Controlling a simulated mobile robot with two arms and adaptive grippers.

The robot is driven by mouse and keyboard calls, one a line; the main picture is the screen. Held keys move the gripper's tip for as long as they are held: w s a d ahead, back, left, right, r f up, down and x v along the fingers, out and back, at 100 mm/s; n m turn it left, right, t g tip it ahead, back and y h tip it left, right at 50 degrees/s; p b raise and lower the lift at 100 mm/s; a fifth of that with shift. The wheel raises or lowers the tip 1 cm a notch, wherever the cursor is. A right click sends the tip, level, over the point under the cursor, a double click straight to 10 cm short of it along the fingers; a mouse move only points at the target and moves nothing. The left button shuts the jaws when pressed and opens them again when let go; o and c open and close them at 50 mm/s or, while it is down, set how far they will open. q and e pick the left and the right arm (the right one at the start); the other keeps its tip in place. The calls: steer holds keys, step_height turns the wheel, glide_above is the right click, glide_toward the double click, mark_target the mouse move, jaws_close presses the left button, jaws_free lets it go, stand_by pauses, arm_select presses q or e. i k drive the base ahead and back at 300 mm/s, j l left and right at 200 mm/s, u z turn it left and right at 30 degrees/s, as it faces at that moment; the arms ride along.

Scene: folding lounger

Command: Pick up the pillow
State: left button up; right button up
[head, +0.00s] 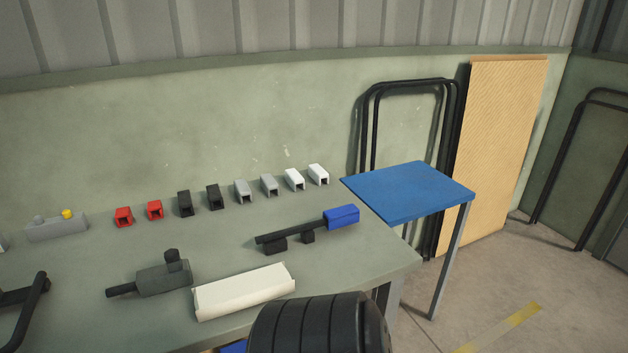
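A long cream-white piece (243,291) with a rounded, trough-like shape lies near the front edge of the grey-green workbench (215,238). It is the closest match to a pillow in view, but I cannot tell for sure that it is one. A large black ribbed, rounded object (318,326) rises at the bottom edge, right of the cream piece and in front of the bench. I cannot tell what it is. Neither of my grippers can be made out in the head view.
A grey block tool (163,278) and a blue-handled tool (341,217) lie near the cream piece. Small red, black, grey and white blocks line the back. A blue-topped stand (408,191) is at right. A wooden panel (503,135) and black tube frames lean on walls.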

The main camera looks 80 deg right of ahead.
mark_target(221, 297)
steer(key=z, duration=2.4)
steer(key=j+z, duration=0.3)
steer(key=z, duration=0.15)
steer(key=k+j+z, duration=0.1)
steer(key=j+z, duration=0.3)
steer(key=k+j+z, duration=0.1)
steer(key=z, duration=0.35)
steer(key=j, duration=0.1)
